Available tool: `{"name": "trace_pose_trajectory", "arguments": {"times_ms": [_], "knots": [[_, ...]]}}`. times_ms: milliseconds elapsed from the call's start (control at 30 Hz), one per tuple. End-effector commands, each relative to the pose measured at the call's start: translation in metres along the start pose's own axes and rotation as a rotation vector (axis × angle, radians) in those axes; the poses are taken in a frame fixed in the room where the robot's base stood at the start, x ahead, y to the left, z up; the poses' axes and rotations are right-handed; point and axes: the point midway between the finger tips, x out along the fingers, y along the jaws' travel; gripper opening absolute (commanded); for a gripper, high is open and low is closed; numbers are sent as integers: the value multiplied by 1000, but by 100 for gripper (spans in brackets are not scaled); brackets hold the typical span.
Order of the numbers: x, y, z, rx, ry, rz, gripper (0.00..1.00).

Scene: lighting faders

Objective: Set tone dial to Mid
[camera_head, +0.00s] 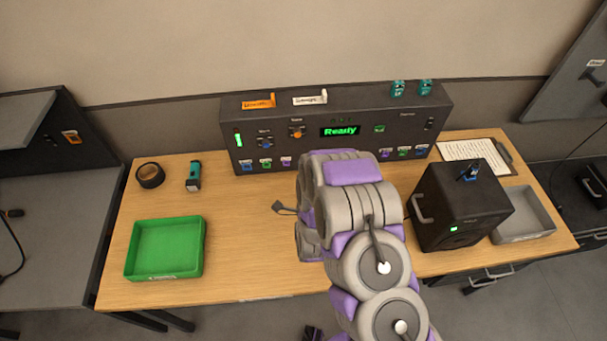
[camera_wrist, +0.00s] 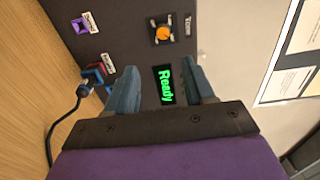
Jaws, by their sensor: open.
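The tone dial is an orange knob (camera_head: 297,134) on the front of the dark console (camera_head: 345,110), left of the green "Ready" display (camera_head: 340,131). In the wrist view the knob (camera_wrist: 162,33) sits on a dark square plate beside its label, with small pale marks around it. I cannot read its setting. My gripper (camera_wrist: 158,68) is open and empty. Its fingers point toward the console face, with the knob beyond the tips and the display (camera_wrist: 165,85) between the fingers. In the head view my arm hides most of the gripper.
A green tray (camera_head: 130,262), black tape roll (camera_head: 150,175) and flashlight (camera_head: 193,177) are at the table's left. A black box (camera_head: 440,215), grey tray (camera_head: 522,237) and clipboard (camera_head: 505,155) are at the right. In the wrist view a black cable (camera_wrist: 57,115) runs to the console.

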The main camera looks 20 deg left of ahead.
Motion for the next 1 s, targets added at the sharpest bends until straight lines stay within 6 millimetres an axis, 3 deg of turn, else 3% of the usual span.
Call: {"name": "trace_pose_trajectory", "arguments": {"times_ms": [400,1000], "knots": [[-27,1,3,3,-8,0,53],[-30,-1,1,3,-6,-2,53]]}}
